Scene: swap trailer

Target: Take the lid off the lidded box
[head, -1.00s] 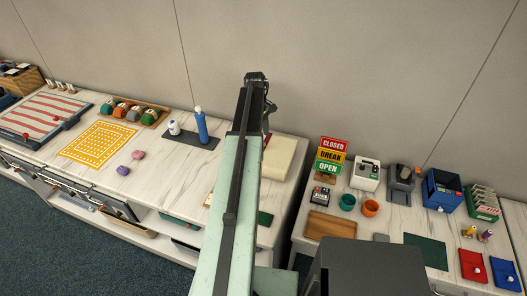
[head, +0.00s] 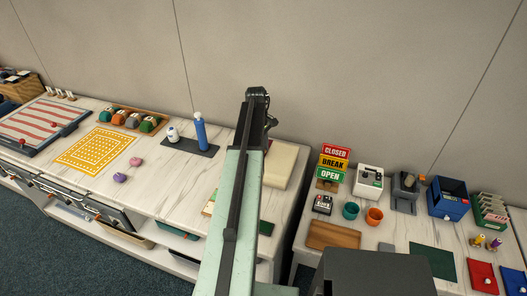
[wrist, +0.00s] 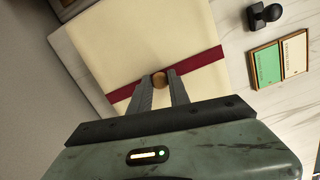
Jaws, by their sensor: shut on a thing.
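The lidded box is cream with a dark red band across its lid (wrist: 140,45) and a round wooden knob (wrist: 159,79) on top. My gripper (wrist: 162,82) is shut on the knob, one finger on each side, in the wrist view. In the head view the cream box (head: 281,165) stands near the right end of the left counter, partly hidden by my arm. I cannot tell whether the lid is raised off the box.
A black stamp (wrist: 264,14) and a green-and-cream card holder (wrist: 279,60) lie beside the box. A wall is close behind; a gap separates the two counters.

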